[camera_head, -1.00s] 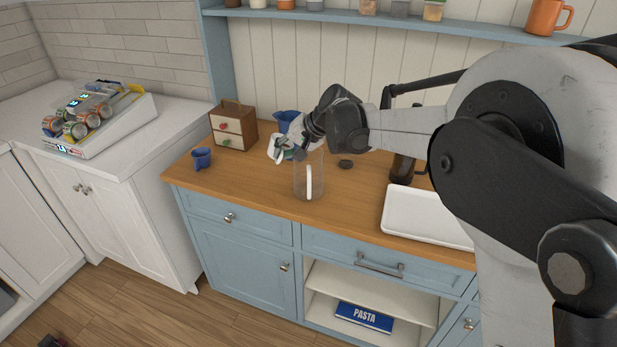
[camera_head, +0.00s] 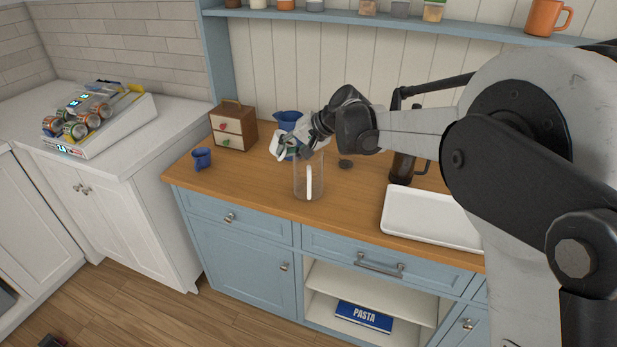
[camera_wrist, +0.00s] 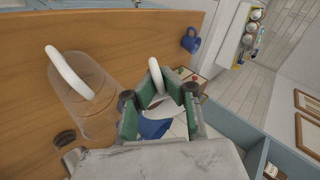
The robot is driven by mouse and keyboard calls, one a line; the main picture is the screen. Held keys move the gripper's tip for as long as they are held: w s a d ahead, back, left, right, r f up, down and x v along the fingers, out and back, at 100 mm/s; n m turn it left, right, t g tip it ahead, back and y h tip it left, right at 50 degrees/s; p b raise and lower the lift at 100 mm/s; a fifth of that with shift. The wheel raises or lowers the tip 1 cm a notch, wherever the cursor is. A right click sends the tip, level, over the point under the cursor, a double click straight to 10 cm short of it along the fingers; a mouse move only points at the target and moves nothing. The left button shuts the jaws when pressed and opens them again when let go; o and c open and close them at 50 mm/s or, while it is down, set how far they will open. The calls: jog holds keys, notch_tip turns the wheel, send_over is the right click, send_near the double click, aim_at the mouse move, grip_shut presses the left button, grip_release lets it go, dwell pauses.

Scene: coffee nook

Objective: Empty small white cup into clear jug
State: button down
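The small white cup (camera_head: 278,146) is in my gripper (camera_head: 293,149), above the wooden counter and just up and left of the clear jug's rim in the head view. The green-padded fingers (camera_wrist: 160,108) are around the cup in the wrist view, with its white handle (camera_wrist: 157,76) showing between them. The fingers hide much of the cup; its tilt and contents cannot be told. The clear jug (camera_head: 300,182) stands upright on the counter, its white handle toward the front. It also shows left of my gripper in the wrist view (camera_wrist: 92,112) and looks empty.
A blue pitcher (camera_head: 288,120) stands behind my gripper. A small blue cup (camera_head: 201,158) and a drawer box (camera_head: 232,127) are to the left. A dark lid (camera_head: 345,164), a coffee press (camera_head: 402,167) and a white tray (camera_head: 425,235) are to the right.

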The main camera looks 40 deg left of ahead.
jog(key=shift+w+d, duration=0.55)
dwell(0.4)
jog(key=shift+w+d+r+m+g+y, duration=0.3)
jog(key=shift+w+d+r+g+y, duration=0.35)
jog(key=shift+y, duration=0.25)
dwell(0.7)
jog(key=shift+s+r, duration=0.15)
jog(key=shift+a, duration=0.15)
dwell(0.4)
